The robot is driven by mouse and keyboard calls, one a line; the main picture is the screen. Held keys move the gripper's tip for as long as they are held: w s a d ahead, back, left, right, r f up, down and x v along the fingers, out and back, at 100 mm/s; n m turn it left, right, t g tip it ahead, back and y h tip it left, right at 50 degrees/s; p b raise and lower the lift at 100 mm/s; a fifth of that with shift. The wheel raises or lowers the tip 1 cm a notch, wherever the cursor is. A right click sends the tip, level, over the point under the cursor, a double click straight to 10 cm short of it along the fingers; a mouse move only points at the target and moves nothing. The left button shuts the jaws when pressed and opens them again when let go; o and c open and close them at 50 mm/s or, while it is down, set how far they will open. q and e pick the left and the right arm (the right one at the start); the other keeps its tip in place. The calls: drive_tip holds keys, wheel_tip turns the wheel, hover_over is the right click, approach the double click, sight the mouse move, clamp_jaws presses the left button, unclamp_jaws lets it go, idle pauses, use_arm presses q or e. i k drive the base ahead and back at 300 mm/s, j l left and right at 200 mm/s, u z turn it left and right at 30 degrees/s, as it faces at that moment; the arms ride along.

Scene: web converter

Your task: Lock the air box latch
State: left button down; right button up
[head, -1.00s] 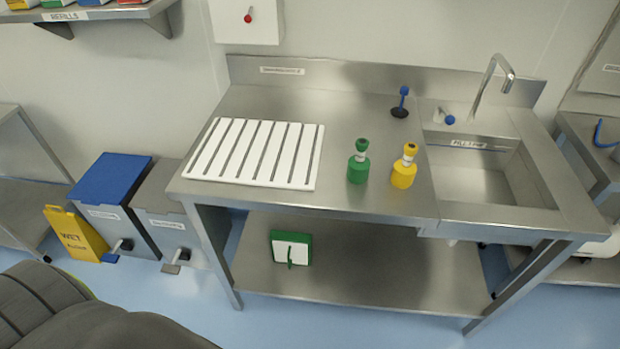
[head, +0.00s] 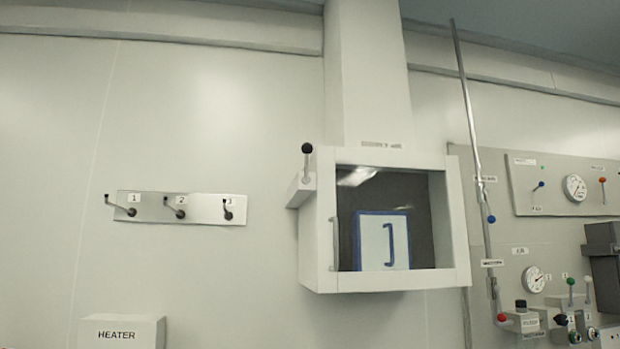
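A white wall box (head: 317,240) hangs under a white duct, and it looks like the air box. Its front is open onto a dark interior. A blue-framed white panel (head: 371,240) with a blue handle stands upright inside, towards the left. A lever with a black ball knob (head: 307,149) stands upright on a small block at the box's upper left side; it looks like the latch. A label above the opening is too blurred to read surely. Neither of my grippers is in view.
A metal rail (head: 205,207) with three numbered dark hooks is on the wall to the left. A white box marked HEATER (head: 122,331) is below it. At right are a gauge panel (head: 556,187), valves with coloured knobs and a vertical metal pipe (head: 466,100).

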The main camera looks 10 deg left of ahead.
sight(307, 149)
drive_tip(key=i+j+u, duration=0.4)
drive_tip(key=j, duration=0.15)
drive_tip(key=i+j+u, duration=0.2)
drive_tip(key=j+u, duration=0.2)
drive_tip(key=i+j, duration=0.05)
drive_tip(key=j, duration=0.05)
